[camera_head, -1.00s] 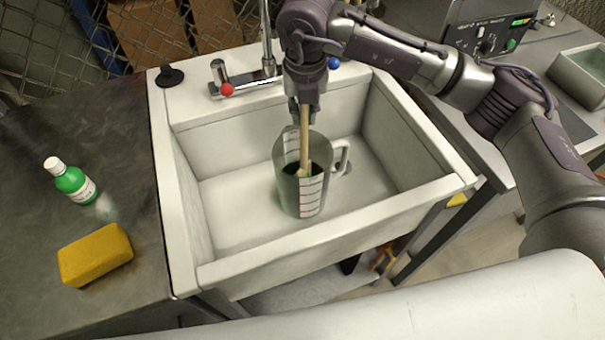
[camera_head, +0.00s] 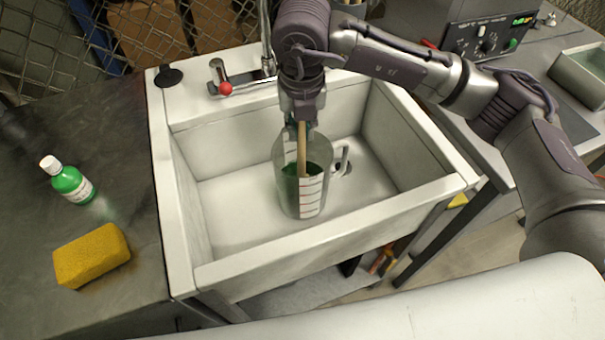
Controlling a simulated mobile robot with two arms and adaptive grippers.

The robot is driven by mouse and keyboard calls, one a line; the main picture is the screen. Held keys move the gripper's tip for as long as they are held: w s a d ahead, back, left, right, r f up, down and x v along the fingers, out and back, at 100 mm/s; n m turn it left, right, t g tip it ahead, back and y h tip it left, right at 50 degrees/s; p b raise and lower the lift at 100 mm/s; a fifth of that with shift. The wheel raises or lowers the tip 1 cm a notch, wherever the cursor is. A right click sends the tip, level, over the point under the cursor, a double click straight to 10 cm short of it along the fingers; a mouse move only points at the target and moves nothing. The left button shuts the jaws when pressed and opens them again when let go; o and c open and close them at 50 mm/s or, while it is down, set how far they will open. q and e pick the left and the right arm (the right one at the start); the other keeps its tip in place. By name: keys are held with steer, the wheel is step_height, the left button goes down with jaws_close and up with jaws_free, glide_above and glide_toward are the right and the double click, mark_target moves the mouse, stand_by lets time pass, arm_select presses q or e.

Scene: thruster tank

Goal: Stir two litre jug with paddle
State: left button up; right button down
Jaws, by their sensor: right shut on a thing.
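My right gripper (camera_head: 301,118) is shut on the paddle's upper part, just above the jug's rim. The fingertips are partly hard to make out against the jug. My left gripper is not in view.
A green bottle with a white cap (camera_head: 70,182) and a yellow sponge (camera_head: 92,256) sit on the dark counter at left. The tap with a red knob (camera_head: 225,88) stands behind the sink. A control box (camera_head: 488,42) is at the back right.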

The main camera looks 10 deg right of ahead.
arm_select(q)
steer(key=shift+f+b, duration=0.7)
steer(key=shift+b, duration=0.05)
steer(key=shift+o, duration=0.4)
arm_select(e)
steer(key=w+d, duration=0.2)
steer(key=shift+w+d, duration=0.15)
steer(key=shift+d, duration=0.25)
